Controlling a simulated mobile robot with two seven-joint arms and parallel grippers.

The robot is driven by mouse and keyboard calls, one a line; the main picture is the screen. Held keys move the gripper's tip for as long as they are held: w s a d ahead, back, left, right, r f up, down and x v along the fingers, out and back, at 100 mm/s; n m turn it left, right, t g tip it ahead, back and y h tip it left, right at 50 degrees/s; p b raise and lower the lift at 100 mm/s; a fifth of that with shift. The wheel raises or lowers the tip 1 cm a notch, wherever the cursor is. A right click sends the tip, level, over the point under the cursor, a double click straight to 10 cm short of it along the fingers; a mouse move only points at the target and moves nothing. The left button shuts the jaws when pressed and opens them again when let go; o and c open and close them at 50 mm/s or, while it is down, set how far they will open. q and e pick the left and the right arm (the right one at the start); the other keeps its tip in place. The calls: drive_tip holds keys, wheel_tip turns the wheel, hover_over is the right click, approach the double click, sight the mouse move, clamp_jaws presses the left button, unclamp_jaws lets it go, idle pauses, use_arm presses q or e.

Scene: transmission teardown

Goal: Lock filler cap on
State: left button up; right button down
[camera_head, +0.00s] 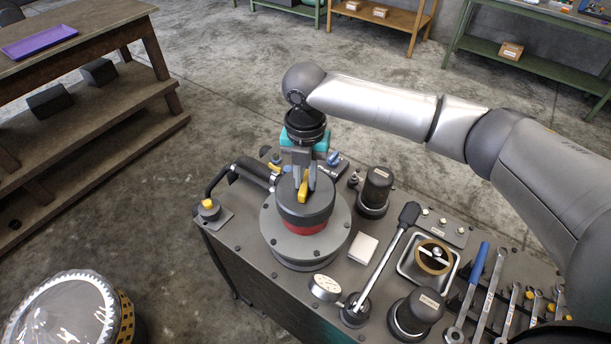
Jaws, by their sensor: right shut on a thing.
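The filler cap (290,212) looks like a dark grey round cap with a yellow grip on top. It sits upright over a red band on a round grey flanged housing (334,242) on the cart top. My right gripper (304,183) reaches down from above, its fingers shut on the yellow grip of the cap. The fingers hide part of the grip. Whether the cap is locked cannot be told from this view. My left gripper is not in view.
Beside the housing stand a black cylinder (376,188), a long-handled ratchet tool (384,264) and a square metal tray (404,268). Several wrenches (490,290) lie at the right. A hose (217,180) curves at the left. A wooden bench (90,40) stands beyond open floor.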

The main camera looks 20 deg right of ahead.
drive_tip(key=shift+c, duration=1.6)
unclamp_jaws()
wheel_tip(320, 180, up, 6)
drive_tip(key=p, duration=0.6)
drive_tip(key=shift+r+p, duration=0.25)
drive_tip(key=shift+p, duration=0.15)
drive_tip(key=shift+r, duration=0.35)
